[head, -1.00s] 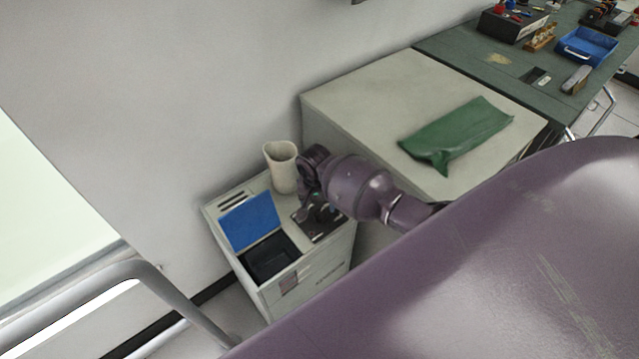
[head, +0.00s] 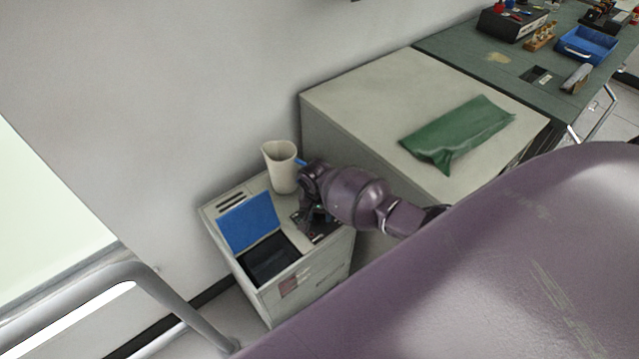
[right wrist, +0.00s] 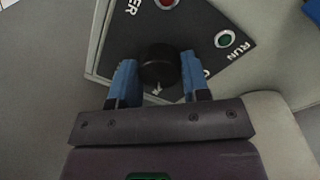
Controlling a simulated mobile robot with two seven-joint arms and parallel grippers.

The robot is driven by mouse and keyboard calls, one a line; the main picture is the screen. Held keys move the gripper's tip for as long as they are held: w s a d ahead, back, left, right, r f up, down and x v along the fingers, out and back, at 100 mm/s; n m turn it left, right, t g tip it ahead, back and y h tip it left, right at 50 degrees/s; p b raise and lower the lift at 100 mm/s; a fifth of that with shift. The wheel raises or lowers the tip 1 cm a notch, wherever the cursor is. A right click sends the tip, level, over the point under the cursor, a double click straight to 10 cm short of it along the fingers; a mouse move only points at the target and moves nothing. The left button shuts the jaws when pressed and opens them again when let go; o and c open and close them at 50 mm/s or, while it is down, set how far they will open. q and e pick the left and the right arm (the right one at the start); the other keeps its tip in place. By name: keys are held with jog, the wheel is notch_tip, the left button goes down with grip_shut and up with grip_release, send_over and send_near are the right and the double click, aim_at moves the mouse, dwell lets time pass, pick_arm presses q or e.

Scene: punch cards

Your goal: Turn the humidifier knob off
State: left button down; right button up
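The black round knob (right wrist: 160,64) sits on a dark control panel (right wrist: 205,28) in the right wrist view. My right gripper (right wrist: 159,66) has one blue finger on each side of the knob, very close to it. I cannot tell whether the fingers press on it. In the head view the right gripper (head: 312,208) is over the panel on top of the light grey humidifier cabinet (head: 312,282), hiding the knob and part of the panel. My left gripper is not in view.
The panel has a red light (right wrist: 167,3) and a green light (right wrist: 224,39) by the word RUN. A cream vase (head: 281,168) stands behind the gripper. A blue flap (head: 250,222) and dark opening (head: 268,260) are left. A larger cabinet (head: 365,90) adjoins at right.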

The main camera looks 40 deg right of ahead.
jog(key=shift+c, duration=1)
